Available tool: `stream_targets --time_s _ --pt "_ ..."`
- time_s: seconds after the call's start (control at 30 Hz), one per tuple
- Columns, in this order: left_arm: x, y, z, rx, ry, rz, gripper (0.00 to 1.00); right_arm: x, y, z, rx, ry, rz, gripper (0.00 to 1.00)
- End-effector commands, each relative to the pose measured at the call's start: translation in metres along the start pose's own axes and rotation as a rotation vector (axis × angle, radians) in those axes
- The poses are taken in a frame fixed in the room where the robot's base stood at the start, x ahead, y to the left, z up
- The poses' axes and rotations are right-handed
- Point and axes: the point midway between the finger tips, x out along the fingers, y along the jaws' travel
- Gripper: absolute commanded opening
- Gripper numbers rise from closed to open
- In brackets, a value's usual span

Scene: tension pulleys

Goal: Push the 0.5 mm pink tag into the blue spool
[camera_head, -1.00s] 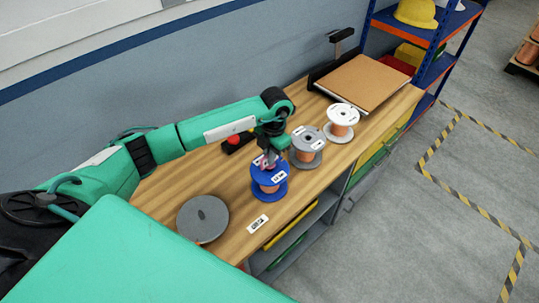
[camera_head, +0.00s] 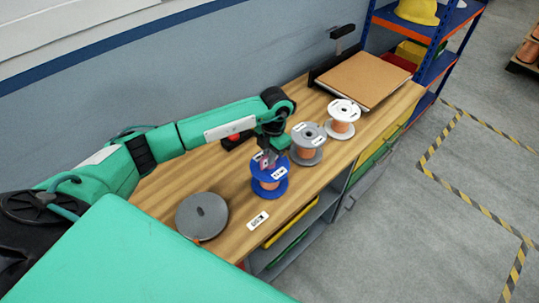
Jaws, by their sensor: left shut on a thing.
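The blue spool (camera_head: 270,186) stands upright on the wooden bench, with copper wire around its core and a white label on its upper flange. My left gripper (camera_head: 267,162) is directly over this flange, pointing down and shut. A small pink piece, which looks like the pink tag (camera_head: 265,161), shows between its fingertips. The tag's lettering is too small to read. The fingers hide the spool's centre, so I cannot tell how far the tag is in it. My right gripper is not in view.
A grey spool (camera_head: 307,144) and a white spool (camera_head: 342,118) stand to the right on the bench (camera_head: 225,170). A grey disc-topped reel (camera_head: 202,216) is at the left. A white label (camera_head: 258,221) lies near the front edge. A brown board (camera_head: 363,80) is at the back.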

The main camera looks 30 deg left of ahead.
Motion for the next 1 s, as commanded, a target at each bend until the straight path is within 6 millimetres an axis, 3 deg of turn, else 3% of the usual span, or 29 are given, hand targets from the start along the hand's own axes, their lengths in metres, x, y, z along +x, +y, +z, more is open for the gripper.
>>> stream_targets --time_s 0.3,0.33,0.4,0.47,0.77,1.0 --pt "0.002 -0.001 -0.001 0.001 0.003 -0.001 0.00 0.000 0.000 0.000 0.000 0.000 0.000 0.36" --pt "0.002 -0.001 -0.001 0.001 0.003 -0.001 0.12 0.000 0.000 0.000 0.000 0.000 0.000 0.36" --pt "0.002 -0.001 -0.001 0.001 0.003 -0.001 0.26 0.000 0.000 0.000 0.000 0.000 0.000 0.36" --pt "0.002 -0.001 -0.001 0.001 0.002 -0.001 0.34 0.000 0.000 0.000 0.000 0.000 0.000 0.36" --pt "0.000 0.000 0.000 0.000 0.001 0.000 0.34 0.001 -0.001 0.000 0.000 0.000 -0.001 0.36" --pt "-0.032 0.001 0.001 0.001 -0.004 0.002 0.34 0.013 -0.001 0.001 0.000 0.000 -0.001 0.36"
